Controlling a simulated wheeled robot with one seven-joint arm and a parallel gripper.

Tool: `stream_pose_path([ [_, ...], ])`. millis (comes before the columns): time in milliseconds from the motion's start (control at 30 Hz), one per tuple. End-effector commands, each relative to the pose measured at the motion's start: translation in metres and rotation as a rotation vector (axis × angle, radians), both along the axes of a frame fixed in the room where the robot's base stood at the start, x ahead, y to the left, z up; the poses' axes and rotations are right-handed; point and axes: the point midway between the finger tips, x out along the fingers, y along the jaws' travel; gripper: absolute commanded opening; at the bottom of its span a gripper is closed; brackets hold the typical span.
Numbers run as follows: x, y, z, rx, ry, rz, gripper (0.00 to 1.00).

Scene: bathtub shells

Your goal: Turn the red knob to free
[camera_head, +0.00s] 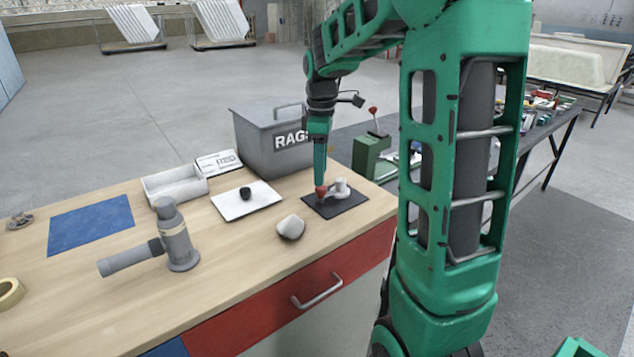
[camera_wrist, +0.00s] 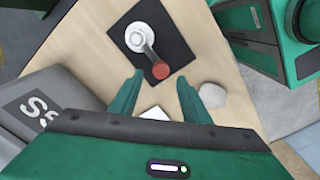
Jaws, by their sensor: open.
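The fitting stands on a black square plate (camera_head: 330,207) near the right end of the wooden bench. In the wrist view the red knob (camera_wrist: 161,71) lies just beyond and between my fingertips, and the round fitting (camera_wrist: 139,37) is up and left of it. My gripper (camera_wrist: 160,80) is open, with a finger on each side and nothing held. In the head view my gripper (camera_head: 320,178) points down just above the knob; contact cannot be told. No "free" mark is readable.
A grey RAGS bin (camera_head: 262,155) stands behind. A white board with a black knob (camera_head: 246,203) lies left of the plate, and a pale rounded lump (camera_head: 291,227) in front. A grey pipe fitting (camera_head: 177,240) stands further left. A green box (camera_head: 372,157) is behind right.

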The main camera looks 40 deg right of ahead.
Motion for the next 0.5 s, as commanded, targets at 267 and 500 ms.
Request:
stream_pose_path([
  [267,-0.001,-0.001,-0.035,0.0,0.001,-0.003,0.43],
  [500,-0.001,-0.001,-0.041,0.0,0.0,-0.003,0.43],
])
